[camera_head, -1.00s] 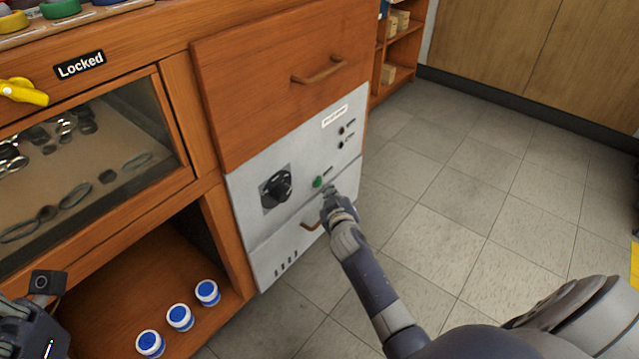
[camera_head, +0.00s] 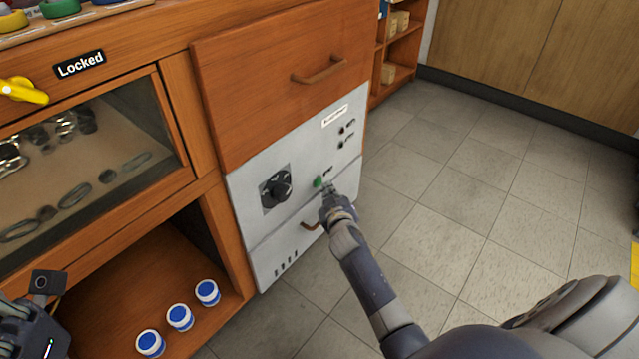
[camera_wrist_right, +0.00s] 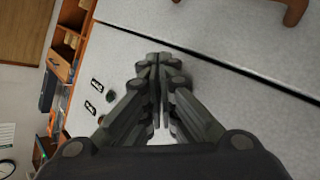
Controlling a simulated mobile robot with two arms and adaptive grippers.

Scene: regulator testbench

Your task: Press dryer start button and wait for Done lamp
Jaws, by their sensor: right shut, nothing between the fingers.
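The dryer's light grey front panel (camera_head: 300,225) is set in the wooden cabinet, with a green button (camera_head: 318,182) right of a black dial (camera_head: 276,189). Two small dark lamps (camera_head: 341,138) sit at the panel's upper right; neither looks lit, and their labels are too small to read. My right gripper (camera_head: 327,189) is shut and empty, its tips at the button's lower right edge; I cannot tell whether they touch it. My left gripper (camera_head: 25,325) is partly cut off at lower left.
A drawer handle (camera_head: 318,70) is above the panel, and a lower handle (camera_head: 311,226) lies close to my right gripper. Several blue-lidded jars (camera_head: 180,317) stand in the open shelf. A glass compartment is labelled Locked (camera_head: 80,65). The floor right is clear.

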